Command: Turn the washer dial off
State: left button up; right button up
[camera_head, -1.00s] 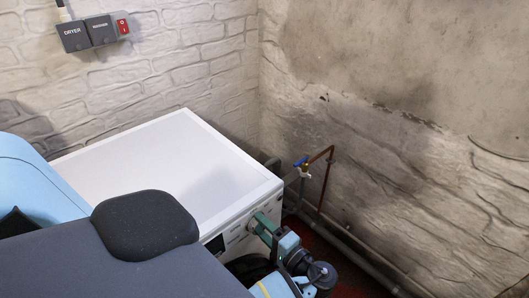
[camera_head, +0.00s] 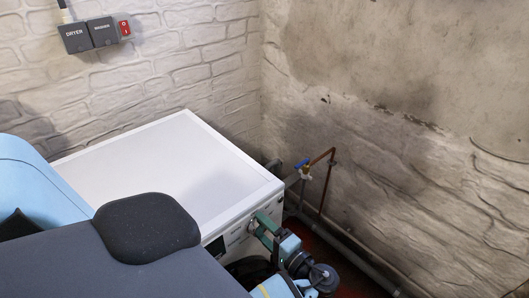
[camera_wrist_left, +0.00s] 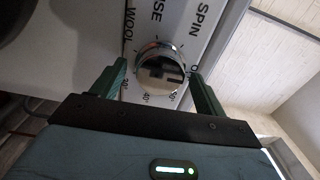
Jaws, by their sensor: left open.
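The white washer (camera_head: 170,170) stands against the brick wall, its front facing toward the lower right in the head view. The round, shiny dial (camera_wrist_left: 160,70) sits on its front panel, with labels such as WOOL and SPIN around it in the left wrist view. My left gripper (camera_wrist_left: 158,82) is open, with one green finger on each side of the dial; I cannot tell whether they touch it. In the head view the left gripper (camera_head: 259,228) is at the panel's right end and hides the dial. My right gripper is not in view.
Red floor (camera_head: 345,268) shows between washer and wall.

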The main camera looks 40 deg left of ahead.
pick_arm(q)
jog(key=d+b, duration=0.1)
jog(key=d, duration=0.6)
jog(key=shift+s+d, duration=0.3)
jog(key=shift+d, duration=0.05)
